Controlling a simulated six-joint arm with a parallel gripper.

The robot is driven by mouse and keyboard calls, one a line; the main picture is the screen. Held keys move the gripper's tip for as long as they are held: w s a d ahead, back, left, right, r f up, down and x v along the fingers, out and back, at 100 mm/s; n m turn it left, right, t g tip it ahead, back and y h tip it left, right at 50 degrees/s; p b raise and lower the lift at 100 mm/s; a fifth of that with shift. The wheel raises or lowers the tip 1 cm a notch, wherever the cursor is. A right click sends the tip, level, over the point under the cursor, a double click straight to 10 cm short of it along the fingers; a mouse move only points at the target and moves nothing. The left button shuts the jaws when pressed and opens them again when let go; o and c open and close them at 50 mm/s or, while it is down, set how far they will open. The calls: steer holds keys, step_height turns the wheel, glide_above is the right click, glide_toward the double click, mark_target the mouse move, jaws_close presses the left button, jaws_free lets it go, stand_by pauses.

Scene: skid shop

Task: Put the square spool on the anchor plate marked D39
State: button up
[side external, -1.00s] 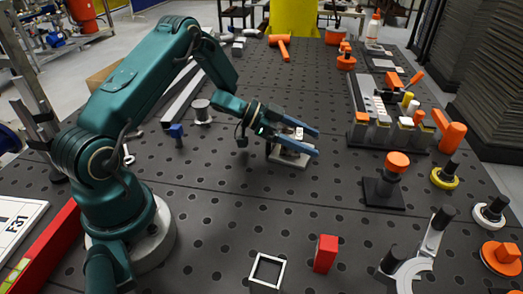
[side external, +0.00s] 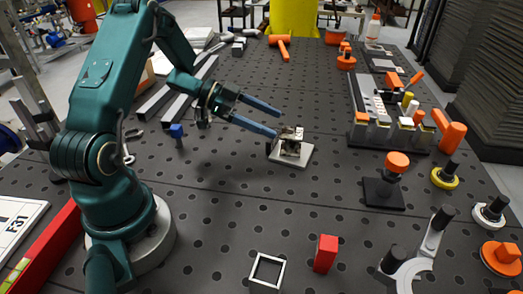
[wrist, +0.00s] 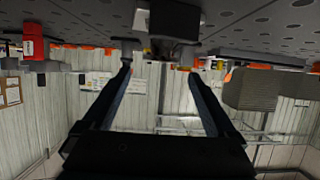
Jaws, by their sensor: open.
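A small metallic grey block-like piece (side external: 291,139), which appears to be the square spool, stands on a pale square plate (side external: 301,159) in the middle of the table. No D39 mark is legible on this plate. It cannot be told whether the piece is fully seated. My gripper (side external: 279,123) is open and empty, its two blue fingers apart, up and to the left of the piece and not touching it. In the wrist view, my gripper (wrist: 160,69) shows nothing between its fingers. A dark block (wrist: 175,20) shows beyond the fingertips.
A red block (side external: 325,253) and a white square frame (side external: 267,270) lie near the front. An orange-topped post (side external: 397,163) on a black base and a grey rack (side external: 372,110) stand right. The table around the plate is clear.

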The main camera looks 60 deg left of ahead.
steer(key=w+a+r+n+t+y, duration=0.2)
steer(key=w+a+r+t+y, duration=0.15)
steer(key=w+r+y, duration=0.45)
steer(key=s+r+n+y, duration=0.4)
steer(key=s+r+y, duration=0.1)
steer(key=r, duration=0.2)
steer(key=s+d+f+n+g+h, duration=0.1)
steer(key=s+d+f+g, duration=0.1)
steer(key=s+d, duration=0.5)
steer(key=s+d+f+n+g+h, duration=0.2)
steer(key=s+d+g, duration=0.3)
steer(key=s, duration=0.9)
steer(key=shift+s+d+f+h, duration=0.15)
steer(key=shift+d+f+h, duration=0.15)
steer(key=shift+d+f, duration=0.75)
